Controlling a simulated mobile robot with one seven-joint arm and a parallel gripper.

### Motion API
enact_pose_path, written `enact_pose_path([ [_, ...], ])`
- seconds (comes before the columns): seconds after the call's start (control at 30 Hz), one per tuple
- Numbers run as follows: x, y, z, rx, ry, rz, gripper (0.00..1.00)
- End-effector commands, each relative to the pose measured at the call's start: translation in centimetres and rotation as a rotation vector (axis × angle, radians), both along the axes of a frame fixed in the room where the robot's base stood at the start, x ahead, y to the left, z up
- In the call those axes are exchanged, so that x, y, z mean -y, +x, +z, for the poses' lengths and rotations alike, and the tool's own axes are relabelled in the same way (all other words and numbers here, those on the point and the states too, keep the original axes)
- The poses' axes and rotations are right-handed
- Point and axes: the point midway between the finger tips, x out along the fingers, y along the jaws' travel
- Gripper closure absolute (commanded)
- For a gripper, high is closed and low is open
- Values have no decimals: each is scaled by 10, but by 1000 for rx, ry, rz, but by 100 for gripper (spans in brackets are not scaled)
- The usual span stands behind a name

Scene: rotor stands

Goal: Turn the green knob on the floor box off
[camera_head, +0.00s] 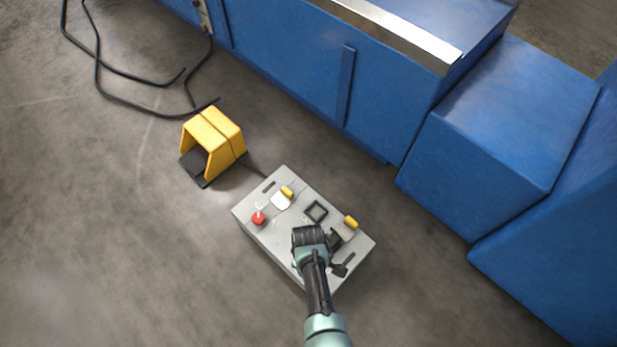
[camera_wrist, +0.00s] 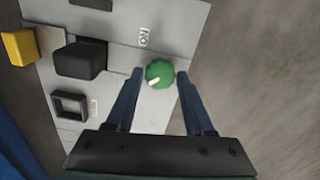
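The grey floor box (camera_head: 271,236) lies on the concrete floor, low centre in the head view. It also fills the left and middle of the wrist view (camera_wrist: 115,60). The green knob (camera_wrist: 160,73) is round with a white pointer mark toward its lower left; in the head view my arm hides it. My gripper (camera_wrist: 160,76) is open, with one fingertip on each side of the knob. The left fingertip is close to the knob and the right one is just beside it; I cannot tell whether either touches. In the head view my gripper (camera_head: 337,256) is over the box's right part.
The box carries a red button (camera_head: 258,218), yellow knobs (camera_head: 287,192) and a square black frame (camera_head: 315,211). A yellow foot pedal housing (camera_head: 214,140) stands to its upper left. Blue machine bodies (camera_head: 490,130) stand behind. Black cables (camera_head: 130,104) lie upper left. Floor at left is clear.

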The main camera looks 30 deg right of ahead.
Motion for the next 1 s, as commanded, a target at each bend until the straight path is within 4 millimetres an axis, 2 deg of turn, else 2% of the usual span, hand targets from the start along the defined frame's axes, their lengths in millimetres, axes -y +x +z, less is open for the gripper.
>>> enact_pose_path([
  [0.03, 0, 0, 0, 0, 0, 0, 36],
  [0.1, 0, 0, 0, 0, 0, -1, 24],
  [0.47, 0, 0, 4, 0, 1, -4, 24],
  [0.67, 0, 0, 32, 0, 0, -4, 24],
  [1.0, 0, 0, 98, 0, 0, -2, 24],
])
